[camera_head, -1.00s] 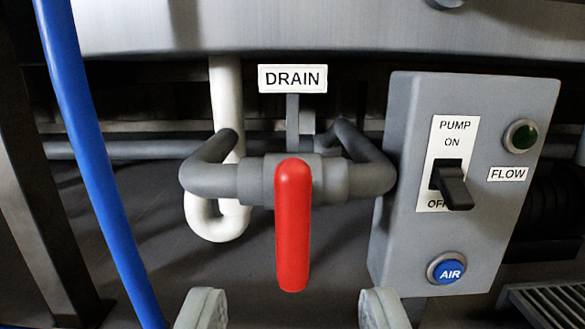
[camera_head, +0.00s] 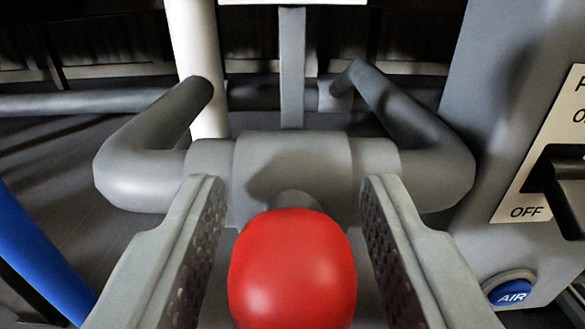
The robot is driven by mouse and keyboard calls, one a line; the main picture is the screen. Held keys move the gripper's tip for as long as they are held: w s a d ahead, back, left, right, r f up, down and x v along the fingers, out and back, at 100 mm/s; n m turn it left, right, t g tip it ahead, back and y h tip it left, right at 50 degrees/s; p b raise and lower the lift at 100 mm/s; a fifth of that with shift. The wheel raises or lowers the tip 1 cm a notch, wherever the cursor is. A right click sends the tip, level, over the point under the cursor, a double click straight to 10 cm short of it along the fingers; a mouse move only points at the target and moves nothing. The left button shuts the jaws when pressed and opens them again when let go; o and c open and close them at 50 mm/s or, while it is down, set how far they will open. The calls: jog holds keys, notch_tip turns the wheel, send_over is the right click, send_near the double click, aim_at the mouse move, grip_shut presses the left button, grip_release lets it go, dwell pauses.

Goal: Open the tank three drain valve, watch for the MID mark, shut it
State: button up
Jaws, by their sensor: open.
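The drain valve's red handle (camera_head: 292,268) stands in the lower middle of the camera_head view, close to the camera, its rounded end toward me. Behind it is the grey valve body (camera_head: 292,170) with bent pipes on both sides. My gripper (camera_head: 291,205) is open, one jaw on each side of the red handle. Gaps show between the handle and both jaws. The lower part of the handle is cut off by the picture's edge. No tank level mark is in view.
The grey pump box (camera_head: 480,130) stands close on the right, with a black switch (camera_head: 565,185) beside OFF and a blue AIR button (camera_head: 511,291). A blue hose (camera_head: 35,245) runs at lower left. A white pipe (camera_head: 198,60) rises behind the valve.

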jog(key=shift+w, duration=0.25)
jog(key=shift+c, duration=0.4)
grip_shut()
